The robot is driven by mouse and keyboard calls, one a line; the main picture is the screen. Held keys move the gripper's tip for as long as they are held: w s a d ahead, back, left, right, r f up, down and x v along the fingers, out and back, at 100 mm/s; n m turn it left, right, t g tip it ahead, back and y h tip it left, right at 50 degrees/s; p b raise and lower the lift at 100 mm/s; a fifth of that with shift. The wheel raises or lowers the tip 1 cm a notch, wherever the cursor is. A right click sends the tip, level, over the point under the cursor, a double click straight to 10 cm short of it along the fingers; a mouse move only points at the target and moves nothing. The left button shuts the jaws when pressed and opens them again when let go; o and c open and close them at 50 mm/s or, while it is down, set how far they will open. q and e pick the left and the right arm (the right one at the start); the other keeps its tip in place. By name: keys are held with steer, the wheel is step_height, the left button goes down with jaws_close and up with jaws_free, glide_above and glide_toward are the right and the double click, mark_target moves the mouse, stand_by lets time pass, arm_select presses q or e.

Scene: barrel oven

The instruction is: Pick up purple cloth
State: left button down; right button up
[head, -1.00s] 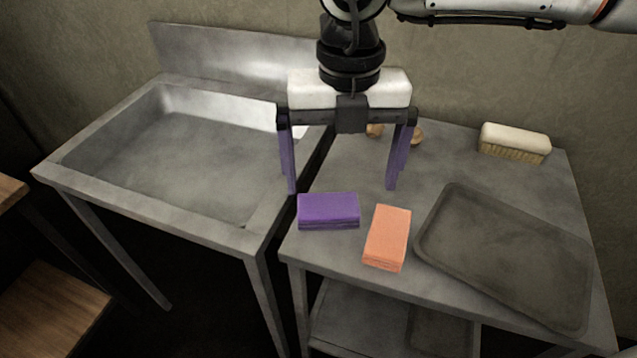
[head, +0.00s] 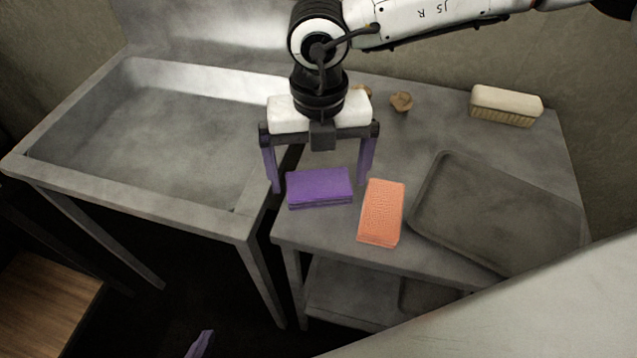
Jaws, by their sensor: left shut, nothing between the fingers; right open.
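The purple cloth (head: 320,196) is a folded block lying flat near the front left edge of the grey metal table (head: 300,228). My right gripper (head: 319,188) is open with its fingers pointing down. In the picture its purple fingers stand one on each side of the cloth, apart from it. I cannot tell how high the fingertips are above the table. Only a purple fingertip of my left gripper (head: 201,344) shows at the bottom edge, shut and empty, far from the cloth.
An orange folded cloth (head: 381,213) lies just right of the purple one. A dark tray (head: 500,215) lies further right. A brush (head: 505,105) and small brown knobs (head: 401,101) are at the back. A metal sink (head: 130,130) stands left.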

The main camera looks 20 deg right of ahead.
mark_target(319, 182)
steer(key=shift+f, duration=0.35)
steer(key=c, duration=1)
step_height(319, 182, up, 10)
steer(key=shift+r, duration=0.1)
steer(key=shift+c, duration=0.2)
